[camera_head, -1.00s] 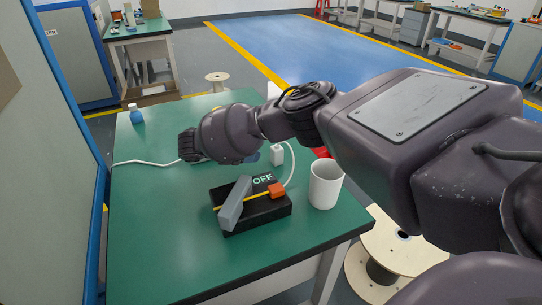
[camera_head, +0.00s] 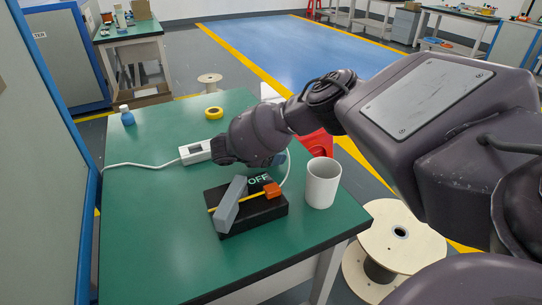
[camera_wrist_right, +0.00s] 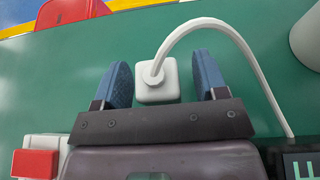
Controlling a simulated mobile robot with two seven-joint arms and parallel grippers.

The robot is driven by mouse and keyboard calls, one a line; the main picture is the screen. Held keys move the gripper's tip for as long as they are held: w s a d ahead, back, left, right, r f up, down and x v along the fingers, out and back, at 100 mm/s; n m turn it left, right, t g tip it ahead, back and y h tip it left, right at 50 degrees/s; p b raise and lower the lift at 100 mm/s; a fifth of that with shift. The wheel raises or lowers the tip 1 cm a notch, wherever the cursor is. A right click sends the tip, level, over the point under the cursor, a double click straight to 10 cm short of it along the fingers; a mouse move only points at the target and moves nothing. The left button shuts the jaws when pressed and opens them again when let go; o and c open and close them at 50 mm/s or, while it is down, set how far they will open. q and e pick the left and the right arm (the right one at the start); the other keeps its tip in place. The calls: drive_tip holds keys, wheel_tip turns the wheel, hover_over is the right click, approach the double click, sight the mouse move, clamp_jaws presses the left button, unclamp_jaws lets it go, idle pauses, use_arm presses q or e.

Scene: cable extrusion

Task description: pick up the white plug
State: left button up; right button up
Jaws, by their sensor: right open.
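The white plug (camera_wrist_right: 158,82) is a small rounded block with a white cable rising from its middle, seen in the right wrist view. My right gripper (camera_wrist_right: 163,80) is open, with one blue fingertip on each side of the plug and a narrow gap to each. In the head view my right gripper (camera_head: 282,158) hangs over the green table, and my arm hides the plug there. The white cable curves down behind the black switch box. My left gripper is not in view.
A black switch box (camera_head: 262,214) with a grey lever and "OFF" label stands in front. A white mug (camera_head: 322,184) is to its right. A white power strip (camera_head: 193,153), yellow tape (camera_head: 214,113) and blue bottle (camera_head: 126,116) are on the table. The front left is clear.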

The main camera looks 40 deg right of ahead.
drive_tip(key=c, duration=1)
drive_tip(key=shift+r, duration=0.1)
drive_tip(key=shift+c, duration=0.2)
